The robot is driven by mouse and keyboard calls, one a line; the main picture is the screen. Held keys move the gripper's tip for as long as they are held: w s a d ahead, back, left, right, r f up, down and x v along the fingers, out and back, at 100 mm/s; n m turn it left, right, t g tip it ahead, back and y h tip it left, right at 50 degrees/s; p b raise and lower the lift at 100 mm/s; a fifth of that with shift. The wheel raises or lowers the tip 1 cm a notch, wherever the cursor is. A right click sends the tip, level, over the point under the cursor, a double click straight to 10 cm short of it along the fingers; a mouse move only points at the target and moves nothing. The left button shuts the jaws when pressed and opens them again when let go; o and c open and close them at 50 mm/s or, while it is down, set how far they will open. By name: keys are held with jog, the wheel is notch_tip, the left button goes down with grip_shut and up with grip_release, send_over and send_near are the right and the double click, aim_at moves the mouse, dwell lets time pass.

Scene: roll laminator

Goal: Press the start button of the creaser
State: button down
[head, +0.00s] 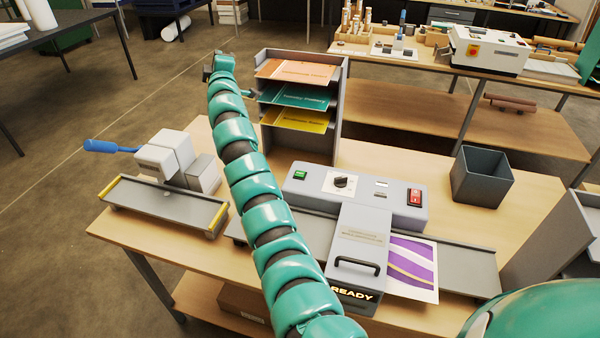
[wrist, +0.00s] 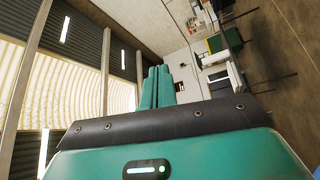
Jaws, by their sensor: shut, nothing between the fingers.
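A grey machine (head: 375,235) with a lit READY sign stands in the middle of the near table; the lettering on its cover is too small to read. Its top panel carries a green button (head: 300,175), a black dial (head: 341,182) and a red switch (head: 415,196). My arm runs up the picture, left of this machine. My gripper (head: 208,73) is at its far end, beyond the table and well away from the buttons. In the wrist view, my gripper (wrist: 157,88) has its two green fingers together and empty, pointing at walls and distant furniture.
A device with a blue lever (head: 112,148) and a grey tray stands at the table's left. A rack of coloured sheets (head: 341,115) is at the back edge. A dark bin (head: 481,177) stands at the right. A purple-printed sheet (head: 418,262) lies beside the machine's cover.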

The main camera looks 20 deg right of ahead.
jog(key=d+f+g+h, duration=0.3)
jog(key=d+f, duration=0.3)
jog(key=n+g+h, duration=0.1)
jog(key=g+h, duration=0.3)
jog(key=g, duration=0.8)
send_over(297, 175)
notch_tip(297, 175, down, 18)
jog(key=shift+d+r, duration=0.1)
jog(key=shift+r, duration=0.1)
jog(key=shift+f, duration=0.1)
notch_tip(297, 175, down, 6)
jog(key=b, duration=0.4)
jog(key=shift+f, duration=1.3)
jog(key=shift+f, duration=0.1)
jog(key=shift+f, duration=0.3)
